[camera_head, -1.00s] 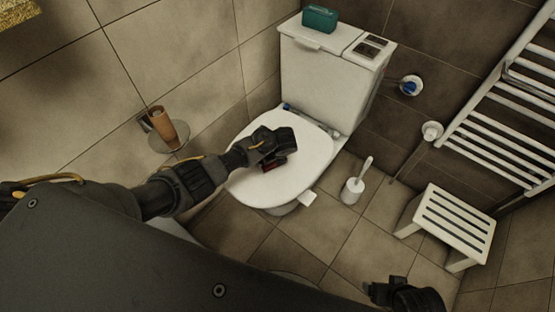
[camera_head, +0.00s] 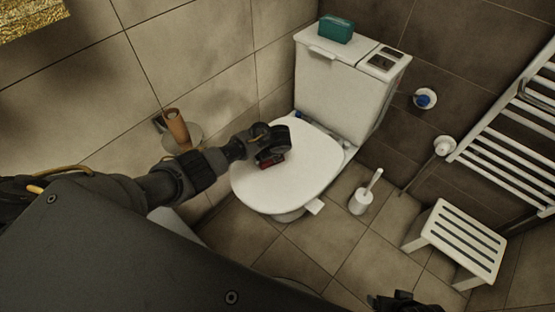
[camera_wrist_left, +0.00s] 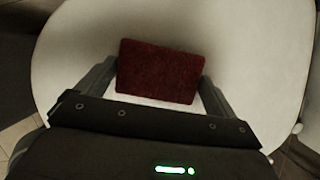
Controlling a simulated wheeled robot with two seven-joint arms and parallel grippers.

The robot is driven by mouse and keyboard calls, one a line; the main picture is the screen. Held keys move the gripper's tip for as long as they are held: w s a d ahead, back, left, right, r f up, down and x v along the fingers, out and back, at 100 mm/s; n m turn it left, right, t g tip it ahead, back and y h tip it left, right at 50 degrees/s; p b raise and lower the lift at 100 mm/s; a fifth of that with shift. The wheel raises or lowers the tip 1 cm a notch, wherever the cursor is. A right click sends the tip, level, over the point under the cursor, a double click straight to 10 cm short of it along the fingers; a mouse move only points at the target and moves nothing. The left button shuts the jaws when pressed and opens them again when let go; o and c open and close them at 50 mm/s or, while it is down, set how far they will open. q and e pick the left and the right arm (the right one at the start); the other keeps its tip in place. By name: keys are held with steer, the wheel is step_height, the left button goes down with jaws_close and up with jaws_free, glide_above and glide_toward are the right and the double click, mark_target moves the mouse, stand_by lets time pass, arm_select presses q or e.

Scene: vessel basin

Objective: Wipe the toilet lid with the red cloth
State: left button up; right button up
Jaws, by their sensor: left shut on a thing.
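The white toilet lid (camera_head: 304,180) is down on the toilet, below the cistern. My left gripper (camera_head: 272,158) is over the lid's middle, towards its left side. It is shut on the red cloth (camera_wrist_left: 160,72), which shows as a dark red rectangle between the two fingers in the left wrist view. In the head view only a small red edge of the cloth (camera_head: 267,167) shows under the gripper, at or just above the lid; exact contact cannot be told. My right gripper (camera_head: 400,300) is at the bottom edge, cut off by the frame.
The white cistern (camera_head: 340,85) carries a teal box (camera_head: 337,28). A toilet brush (camera_head: 361,201) stands on the floor to the right. A white slatted stool (camera_head: 459,241) and a towel radiator (camera_head: 510,140) are further right. A brown cup (camera_head: 176,127) is on a wall shelf at left.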

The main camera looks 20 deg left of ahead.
arm_select(q)
steer(key=shift+a, duration=0.3)
steer(key=shift+w+a, duration=0.35)
steer(key=shift+a, duration=0.4)
steer(key=shift+w+a, duration=0.3)
steer(key=shift+a, duration=0.45)
steer(key=shift+w+d+f+b, duration=0.1)
steer(key=shift+w+d+b, duration=0.05)
steer(key=shift+w+b, duration=0.25)
steer(key=shift+w+d+f+b, duration=0.1)
steer(key=shift+w+b, duration=0.15)
steer(key=shift+b, duration=0.25)
steer(key=shift+w+d+r, duration=0.1)
steer(key=shift+w+d, duration=0.05)
steer(key=shift+w, duration=0.15)
steer(key=shift+s+d+r, duration=0.1)
steer(key=shift+s+d, duration=0.05)
steer(key=shift+d, duration=0.15)
steer(key=shift+s+d+r+p, duration=0.1)
steer(key=shift+s+d+p, duration=0.15)
steer(key=shift+d, duration=0.3)
steer(key=shift+s+d+p, duration=0.1)
steer(key=shift+d+p, duration=0.1)
steer(key=shift+d, duration=0.3)
steer(key=shift+s+d, duration=0.1)
steer(key=shift+d, duration=0.2)
steer(key=shift+d, duration=0.1)
